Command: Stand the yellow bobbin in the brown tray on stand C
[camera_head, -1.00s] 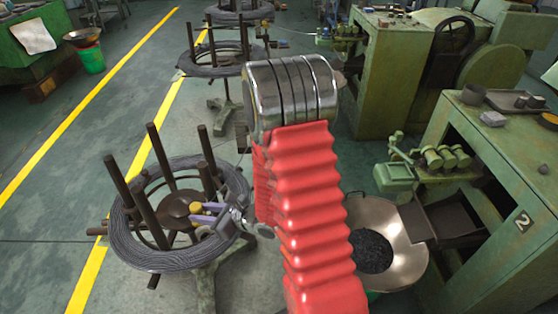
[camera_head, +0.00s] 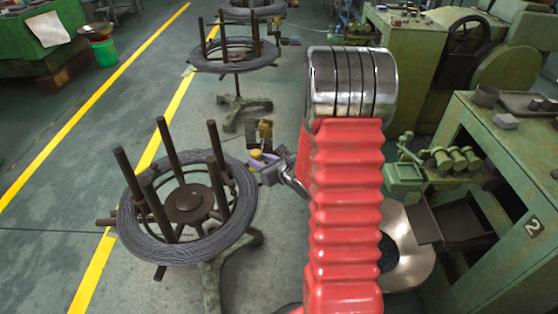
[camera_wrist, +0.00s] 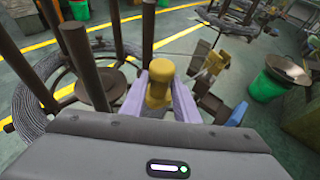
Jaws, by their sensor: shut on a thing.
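The yellow bobbin (camera_wrist: 158,84) stands upright between the two lavender fingers of my gripper (camera_wrist: 160,98) in the wrist view. My gripper is shut on it. In the body camera view the yellow bobbin (camera_head: 256,154) is a small spot at my gripper (camera_head: 260,162), beside the right rim of the nearest wire coil. My red arm sleeve covers much of the middle. I cannot pick out a brown tray or a letter C for certain. A small brown and yellowish fixture (camera_head: 265,130) shows just beyond my gripper, and also in the wrist view (camera_wrist: 212,68).
The near wire coil stand (camera_head: 185,205) has several upright dark posts to the left of my gripper. Another coil stand (camera_head: 235,58) stands behind. Green machines (camera_head: 500,170) line the right, with a metal bowl (camera_head: 408,260) below. Open floor (camera_head: 60,190) lies left.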

